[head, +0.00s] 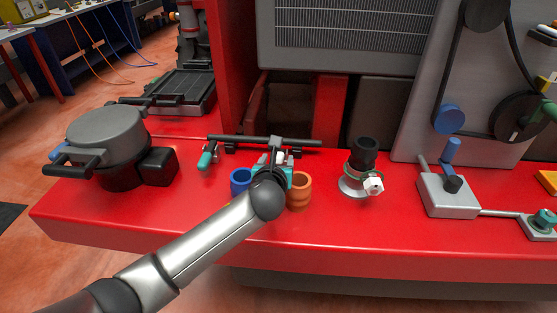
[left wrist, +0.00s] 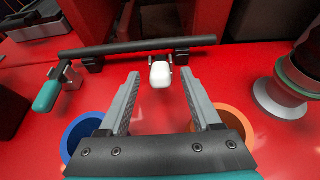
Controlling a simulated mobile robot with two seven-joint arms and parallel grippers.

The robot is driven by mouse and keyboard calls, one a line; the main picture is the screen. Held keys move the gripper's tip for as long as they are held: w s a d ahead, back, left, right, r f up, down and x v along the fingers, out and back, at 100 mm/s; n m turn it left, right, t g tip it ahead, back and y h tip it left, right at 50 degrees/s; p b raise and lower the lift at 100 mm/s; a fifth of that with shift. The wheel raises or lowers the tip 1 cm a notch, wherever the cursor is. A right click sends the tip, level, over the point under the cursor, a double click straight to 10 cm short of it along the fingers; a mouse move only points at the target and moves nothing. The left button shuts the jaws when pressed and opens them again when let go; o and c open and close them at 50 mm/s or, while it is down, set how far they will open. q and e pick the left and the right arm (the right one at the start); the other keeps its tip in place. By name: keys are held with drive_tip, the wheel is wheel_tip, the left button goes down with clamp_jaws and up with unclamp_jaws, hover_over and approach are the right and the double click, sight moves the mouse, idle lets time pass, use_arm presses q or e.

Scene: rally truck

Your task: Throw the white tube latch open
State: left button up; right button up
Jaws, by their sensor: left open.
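The white tube latch (left wrist: 160,75) shows as a small white block on a short bracket at the black tube (left wrist: 130,47). The tube lies across low black supports on the red bench. My left gripper (left wrist: 160,88) is open, with one finger to each side of the white latch; I see no contact. In the head view the tube (head: 230,140) runs behind my left gripper (head: 274,160), and my own wrist hides most of the latch. My right gripper is not in view.
A teal handle (left wrist: 45,95) sits at the tube's left end. A blue cup (head: 240,181) and an orange cup (head: 299,190) flank my gripper. A black pipe on a metal flange (head: 350,186) stands to the right, a grey lidded pot (head: 105,132) to the left.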

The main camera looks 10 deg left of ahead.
use_arm(q)
drive_tip(key=shift+b+x, duration=0.65)
drive_tip(key=shift+x, duration=1.3)
clamp_jaws()
